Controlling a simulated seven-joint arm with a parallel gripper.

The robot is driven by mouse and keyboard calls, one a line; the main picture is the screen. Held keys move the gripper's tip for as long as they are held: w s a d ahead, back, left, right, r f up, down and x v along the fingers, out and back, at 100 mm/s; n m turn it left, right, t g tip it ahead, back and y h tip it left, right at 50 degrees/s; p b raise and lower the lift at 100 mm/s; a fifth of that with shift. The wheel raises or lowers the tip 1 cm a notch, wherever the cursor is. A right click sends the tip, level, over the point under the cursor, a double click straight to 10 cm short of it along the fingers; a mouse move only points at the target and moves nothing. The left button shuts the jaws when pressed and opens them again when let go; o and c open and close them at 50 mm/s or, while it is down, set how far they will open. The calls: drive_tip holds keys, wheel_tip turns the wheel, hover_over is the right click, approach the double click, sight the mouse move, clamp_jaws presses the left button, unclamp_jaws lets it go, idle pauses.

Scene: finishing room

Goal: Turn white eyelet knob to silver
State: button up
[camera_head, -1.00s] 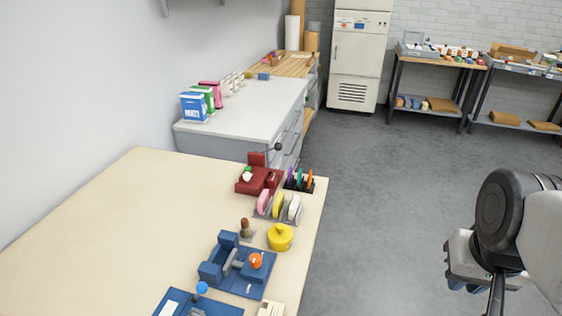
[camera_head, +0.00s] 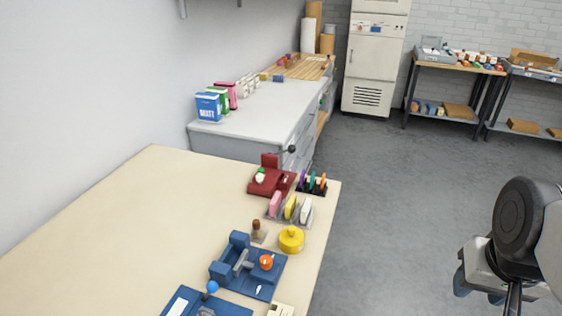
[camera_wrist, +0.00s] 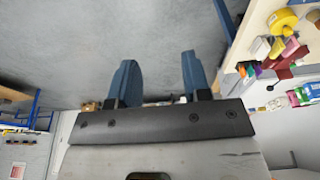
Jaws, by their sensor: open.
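A red press (camera_head: 271,183) with a black ball lever stands near the far right corner of the wooden-top table (camera_head: 130,230). A small white and green knob (camera_head: 260,175) sits on its left side; I cannot tell its setting or read any marks. A blue press (camera_head: 245,268) with an orange knob (camera_head: 266,262) stands nearer. My gripper (camera_head: 479,291) is at the right, over the floor and well apart from the table and both presses. Its blue fingers also show in the wrist view (camera_wrist: 160,80), spread apart with nothing between them.
A yellow pot (camera_head: 291,239), a rack of coloured pads (camera_head: 289,210) and a brown-handled stamp (camera_head: 257,231) stand between the presses. Another blue device (camera_head: 200,306) is at the near edge. A grey cabinet (camera_head: 250,115) stands behind. The floor right of the table is clear.

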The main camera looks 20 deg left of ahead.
drive_tip(key=shift+o, duration=0.8)
drive_tip(key=shift+w+a+r, duration=0.1)
drive_tip(key=shift+w+r, duration=0.05)
drive_tip(key=shift+w, duration=0.1)
drive_tip(key=w+a+r+n, duration=0.2)
drive_tip(key=w+a+n, duration=0.15)
drive_tip(key=w, duration=0.35)
drive_tip(key=w+a+r+n, duration=0.1)
drive_tip(key=w+a+n, duration=0.1)
drive_tip(key=w+a, duration=0.35)
drive_tip(key=n+g, duration=0.2)
drive_tip(key=n, duration=1.3)
hover_over(260, 175)
drive_tip(key=shift+m, duration=0.25)
drive_tip(key=f, duration=1.7)
drive_tip(key=shift+s+a+f, duration=0.1)
drive_tip(key=shift+s, duration=0.1)
drive_tip(key=shift+w+f, duration=0.1)
drive_tip(key=shift+f, duration=3.8)
